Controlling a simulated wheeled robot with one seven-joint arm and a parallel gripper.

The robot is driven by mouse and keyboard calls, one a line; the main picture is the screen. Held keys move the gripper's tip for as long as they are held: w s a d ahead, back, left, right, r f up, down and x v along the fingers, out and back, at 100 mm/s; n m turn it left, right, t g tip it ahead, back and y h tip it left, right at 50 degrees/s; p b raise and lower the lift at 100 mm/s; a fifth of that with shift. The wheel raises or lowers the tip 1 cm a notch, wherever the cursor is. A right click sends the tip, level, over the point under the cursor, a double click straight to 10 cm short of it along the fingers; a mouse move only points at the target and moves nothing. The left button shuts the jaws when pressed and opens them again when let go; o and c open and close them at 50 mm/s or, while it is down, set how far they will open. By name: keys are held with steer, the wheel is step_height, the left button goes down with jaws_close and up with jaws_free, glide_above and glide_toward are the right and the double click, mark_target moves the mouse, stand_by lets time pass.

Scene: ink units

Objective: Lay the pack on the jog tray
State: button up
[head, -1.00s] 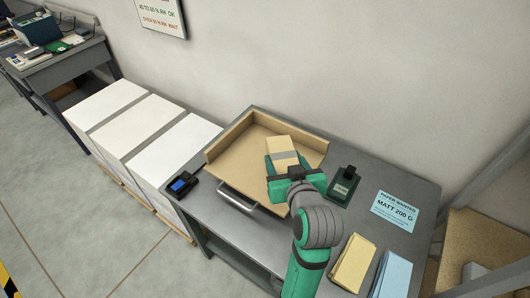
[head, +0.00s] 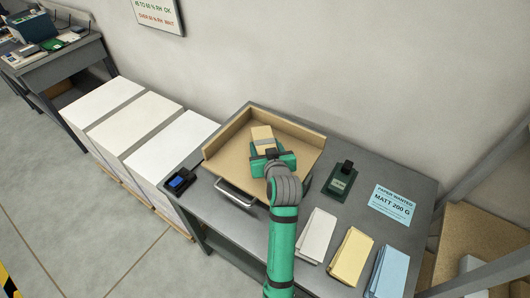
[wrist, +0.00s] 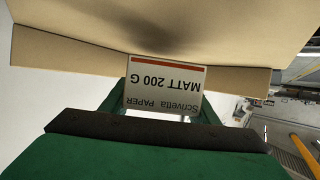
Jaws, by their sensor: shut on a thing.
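The jog tray (head: 303,147) is a tan, shallow tray with raised walls at the left and back, standing on the grey table. Its floor and walls also show in the wrist view (wrist: 60,62), with a dark shadow beside the pack. I cannot tell whether the pack touches the floor.
White, yellow and blue packs (head: 351,257) lie at the table's front right. A dark green device (head: 340,180) stands right of the tray, near a card reading Matt 200 G (head: 394,205). A small blue-screened device (head: 180,181) sits left. White paper stacks (head: 133,128) stand beyond.

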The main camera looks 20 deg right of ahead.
steer(key=shift+f, duration=1.45)
steer(key=shift+f, duration=0.1)
steer(key=o, duration=1.3)
steer(key=shift+f, duration=0.1)
steer(key=shift+o, duration=0.2)
steer(key=shift+s+r, duration=0.1)
steer(key=shift+r, duration=0.1)
steer(key=v, duration=1.2)
